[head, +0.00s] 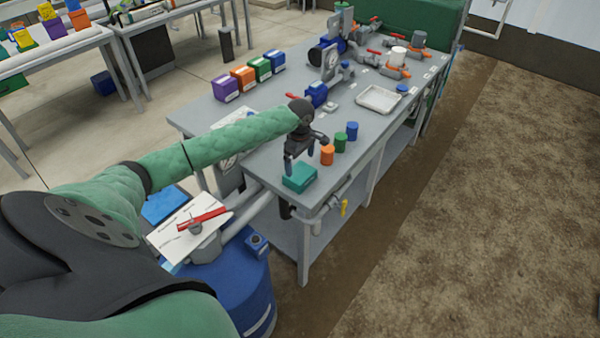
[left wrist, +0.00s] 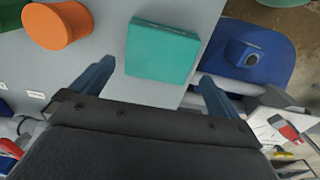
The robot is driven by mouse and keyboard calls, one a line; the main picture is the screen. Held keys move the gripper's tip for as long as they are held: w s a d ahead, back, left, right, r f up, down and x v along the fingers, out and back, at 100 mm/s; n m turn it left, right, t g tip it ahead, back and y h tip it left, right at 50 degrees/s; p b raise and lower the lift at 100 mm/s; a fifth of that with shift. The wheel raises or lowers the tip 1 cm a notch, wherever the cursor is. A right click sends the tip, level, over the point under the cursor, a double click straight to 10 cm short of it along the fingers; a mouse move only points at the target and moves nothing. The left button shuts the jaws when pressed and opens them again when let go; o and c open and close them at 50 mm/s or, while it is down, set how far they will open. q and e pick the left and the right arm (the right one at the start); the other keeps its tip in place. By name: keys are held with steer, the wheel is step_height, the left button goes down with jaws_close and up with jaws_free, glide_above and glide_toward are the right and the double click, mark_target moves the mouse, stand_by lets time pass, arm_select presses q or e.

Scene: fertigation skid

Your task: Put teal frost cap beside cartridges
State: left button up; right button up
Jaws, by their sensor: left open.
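The teal frost cap (head: 299,178) is a square block on the near corner of the grey bench. In the left wrist view the cap (left wrist: 162,52) lies just beyond and between my fingers. My left gripper (head: 298,165) is open above the cap, with nothing between its fingers; both blue-grey fingers also show in the left wrist view (left wrist: 150,85). The cartridges stand in a row to the right of the cap: an orange one (head: 327,155), a green one (head: 340,143) and a blue one (head: 352,131). My right gripper is not in view.
The grey bench (head: 240,115) carries purple, orange, green and blue boxes (head: 260,69) toward the back. A white tray (head: 379,98) and pipework with valves (head: 388,68) stand farther off. A blue drum (head: 235,290) with a red-handled valve (head: 203,219) stands below the near end.

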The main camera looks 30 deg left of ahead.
mark_target(300, 172)
arm_select(q)
steer(key=shift+r+b, duration=0.45)
steer(key=shift+r, duration=2)
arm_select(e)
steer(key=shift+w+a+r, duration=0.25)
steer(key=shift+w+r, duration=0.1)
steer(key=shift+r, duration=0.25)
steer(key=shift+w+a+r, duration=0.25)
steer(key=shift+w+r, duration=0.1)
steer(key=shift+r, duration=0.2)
arm_select(q)
steer(key=shift+d+f, duration=0.1)
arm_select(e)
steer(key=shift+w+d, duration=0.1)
